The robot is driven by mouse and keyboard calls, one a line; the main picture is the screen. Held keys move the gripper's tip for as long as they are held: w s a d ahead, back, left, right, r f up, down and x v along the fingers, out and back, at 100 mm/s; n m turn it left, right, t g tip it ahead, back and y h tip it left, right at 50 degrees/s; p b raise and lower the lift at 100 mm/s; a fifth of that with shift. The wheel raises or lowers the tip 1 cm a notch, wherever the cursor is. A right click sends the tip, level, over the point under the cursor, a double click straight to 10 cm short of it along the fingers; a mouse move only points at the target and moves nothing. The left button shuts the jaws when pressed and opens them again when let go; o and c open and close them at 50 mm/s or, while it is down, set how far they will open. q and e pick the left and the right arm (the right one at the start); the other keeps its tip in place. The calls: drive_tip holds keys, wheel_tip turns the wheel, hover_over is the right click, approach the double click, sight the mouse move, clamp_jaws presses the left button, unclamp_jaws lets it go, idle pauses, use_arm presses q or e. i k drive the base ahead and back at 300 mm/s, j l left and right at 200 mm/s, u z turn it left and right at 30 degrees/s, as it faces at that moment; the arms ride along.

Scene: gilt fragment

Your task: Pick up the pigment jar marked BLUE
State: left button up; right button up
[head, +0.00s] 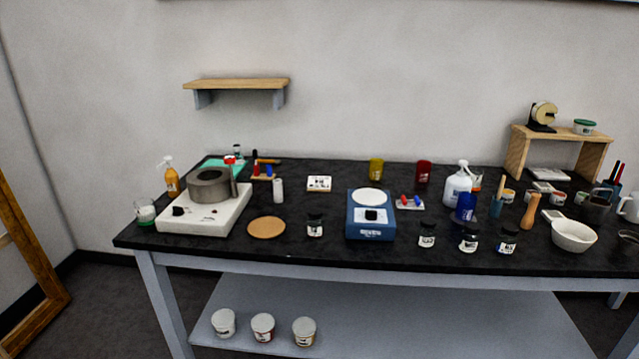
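Several small jars with dark lids and white labels stand along the front of the black bench. One jar (314,226) is between the round cork mat and the blue device. Three more stand right of the blue device: a left jar (427,235), a middle jar (468,241) and a right jar (507,240). The right jar seems to have a bluish patch on its label. The lettering is too small to read, so I cannot tell which is marked BLUE. Neither of my grippers is in view.
The bench (280,254) is crowded. A blue device (370,229) stands mid-bench. A white mortar (573,236) is right of the jars, and a blue cup (466,207) and white pump bottle (457,188) behind them. The front edge strip before the jars is clear.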

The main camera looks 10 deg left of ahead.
sight(506, 242)
drive_tip(key=k+l, duration=0.1)
drive_tip(key=l, duration=0.3)
drive_tip(key=k+l, duration=0.1)
drive_tip(key=l, duration=0.25)
drive_tip(key=k+l, duration=0.15)
drive_tip(key=l, duration=0.25)
